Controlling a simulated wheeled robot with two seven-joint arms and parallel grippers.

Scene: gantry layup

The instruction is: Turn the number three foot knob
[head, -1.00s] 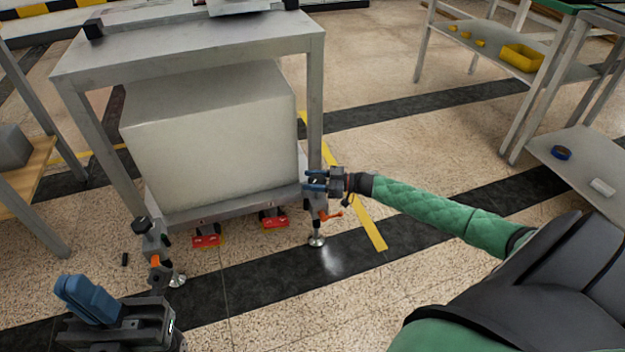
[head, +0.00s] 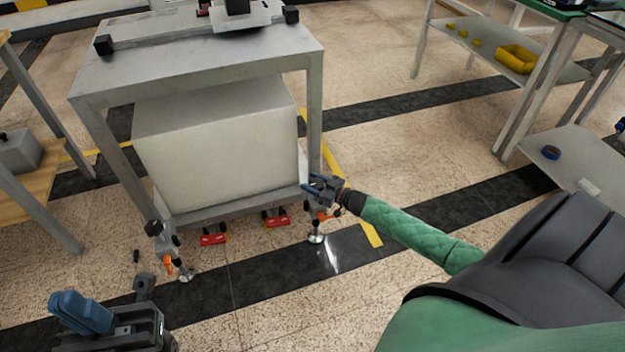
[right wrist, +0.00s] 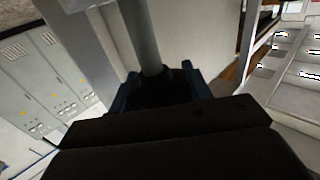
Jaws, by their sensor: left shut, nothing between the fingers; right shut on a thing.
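The metal gantry table (head: 195,70) stands on legs with foot assemblies. The front left foot (head: 185,275) has a black knob (head: 152,228) and an orange lever (head: 168,265). The front right foot (head: 316,238) has an orange lever (head: 325,216). My right gripper (head: 315,187) is at the front right leg, above that foot. In the right wrist view its blue fingers (right wrist: 160,85) are shut around a dark knob (right wrist: 165,92) at the bottom of a grey post. The knob's number cannot be read. My left gripper (head: 80,312) is shut and empty at lower left, away from the table.
A large pale box (head: 220,155) fills the space under the table. A wooden-topped bench (head: 30,190) is at left, shelving (head: 560,160) at right. The floor in front is mostly clear.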

